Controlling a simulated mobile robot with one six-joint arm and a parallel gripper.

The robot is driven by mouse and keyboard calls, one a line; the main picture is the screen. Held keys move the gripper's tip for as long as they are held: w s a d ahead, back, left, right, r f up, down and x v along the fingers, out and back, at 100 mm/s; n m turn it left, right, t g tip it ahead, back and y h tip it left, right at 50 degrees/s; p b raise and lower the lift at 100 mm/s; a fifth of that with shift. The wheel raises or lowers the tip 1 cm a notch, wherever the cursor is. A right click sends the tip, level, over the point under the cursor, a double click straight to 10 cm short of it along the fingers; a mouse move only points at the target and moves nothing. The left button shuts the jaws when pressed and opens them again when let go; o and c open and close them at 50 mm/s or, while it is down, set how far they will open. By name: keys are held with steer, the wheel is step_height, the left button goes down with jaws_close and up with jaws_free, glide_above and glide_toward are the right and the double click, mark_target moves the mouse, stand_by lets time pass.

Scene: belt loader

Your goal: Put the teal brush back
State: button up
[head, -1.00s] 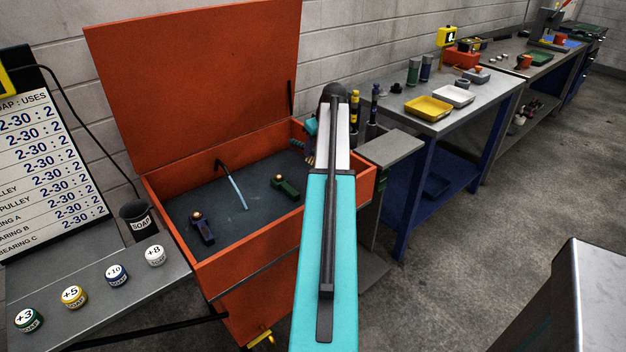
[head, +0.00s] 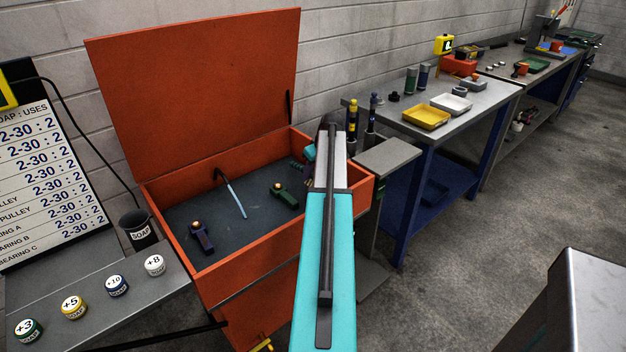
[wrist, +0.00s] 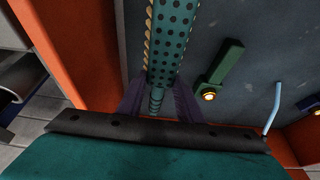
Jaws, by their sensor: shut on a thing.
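The teal brush (wrist: 172,40) shows in the wrist view as a teal bar with dark dots and pale bristles along its left edge. My gripper (wrist: 157,100) is shut on its narrow ridged handle, and the brush extends away from the fingers. It is over the right end of the open orange chest (head: 330,262), near the chest's wall. Whether it touches the chest floor I cannot tell. In the head view my teal arm hides most of the gripper and the brush.
In the chest lie a blue hooked tool (head: 236,199), a green tool (head: 285,195) and a dark blue tool (head: 200,238). A grey stand (head: 388,156) with bottles adjoins the right side. A soap shelf (head: 150,302) is at left.

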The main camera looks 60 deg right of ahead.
steer(key=shift+f+p, duration=0.3)
steer(key=shift+f, duration=1.5)
steer(key=shift+f, duration=0.1)
steer(key=o, duration=0.9)
steer(key=shift+b+v, duration=0.85)
steer(key=shift+v, duration=5.3)
steer(key=shift+w, duration=0.1)
